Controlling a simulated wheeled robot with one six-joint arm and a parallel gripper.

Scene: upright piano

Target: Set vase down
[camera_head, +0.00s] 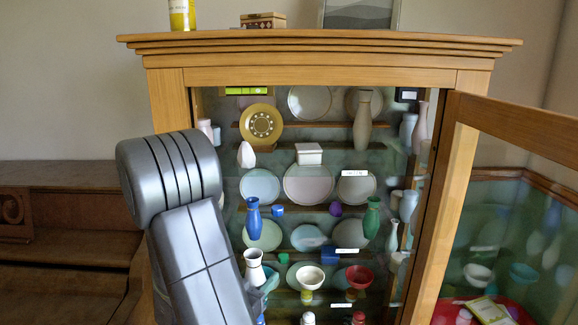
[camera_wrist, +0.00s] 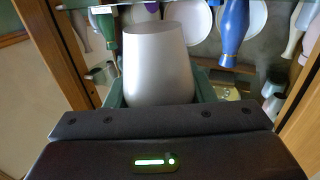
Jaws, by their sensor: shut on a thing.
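A white vase (camera_head: 254,270) with a narrow neck and a dark band shows just beyond the end of my arm in the head view. In the wrist view a pale grey-white vase (camera_wrist: 158,65) fills the space between the dark green fingers of my gripper (camera_wrist: 160,88). The gripper is shut on it, in front of the cabinet's shelves. The fingers hide the vase's lower part in the wrist view. I cannot tell whether it touches a shelf.
The wooden cabinet (camera_head: 168,100) has its glass door (camera_head: 455,190) open at the right. A blue vase (camera_head: 253,218), a green vase (camera_head: 371,218), a white bowl (camera_head: 310,278) and a red bowl (camera_head: 359,277) stand on its shelves. Plates lean at the back.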

